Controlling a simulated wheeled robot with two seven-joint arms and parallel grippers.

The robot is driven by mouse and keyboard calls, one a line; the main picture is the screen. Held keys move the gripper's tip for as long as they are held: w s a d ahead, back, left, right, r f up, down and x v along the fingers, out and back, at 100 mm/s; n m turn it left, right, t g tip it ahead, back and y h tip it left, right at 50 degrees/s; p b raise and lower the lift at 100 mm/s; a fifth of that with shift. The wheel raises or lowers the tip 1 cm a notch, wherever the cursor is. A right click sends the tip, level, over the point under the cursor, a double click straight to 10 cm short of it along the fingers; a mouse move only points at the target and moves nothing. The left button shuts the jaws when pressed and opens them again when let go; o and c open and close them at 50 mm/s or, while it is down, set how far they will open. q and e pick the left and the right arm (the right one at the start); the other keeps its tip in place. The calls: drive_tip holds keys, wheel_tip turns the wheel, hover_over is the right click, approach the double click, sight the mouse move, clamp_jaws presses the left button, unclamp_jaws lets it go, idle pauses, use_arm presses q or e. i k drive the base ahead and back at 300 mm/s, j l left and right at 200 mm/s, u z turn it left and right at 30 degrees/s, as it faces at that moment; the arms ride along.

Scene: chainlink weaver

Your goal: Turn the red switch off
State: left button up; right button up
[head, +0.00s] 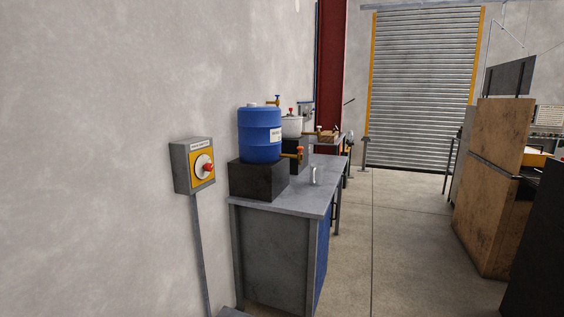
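A red switch (208,168) is a rotary knob on a white round dial with a yellow plate. It sits on the front of a grey box (181,168) fixed to the wall, left of the workbench. A small label is above the dial, too small to read. The knob's on or off setting cannot be told from here. Neither of my grippers shows in the head view.
A grey workbench (300,201) stands along the wall right of the switch, bearing a blue barrel (260,135) on a black block (257,180). Open concrete floor (400,230) lies right of it. A wooden panel (490,180) stands at the right. A roller door (422,90) is at the back.

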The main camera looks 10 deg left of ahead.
sight(208, 167)
drive_tip(key=i+l+z, duration=0.1)
drive_tip(key=i, duration=0.45)
drive_tip(key=i+l, duration=0.2)
drive_tip(key=i, duration=0.35)
drive_tip(key=i+l+z, duration=0.15)
drive_tip(key=i, duration=0.4)
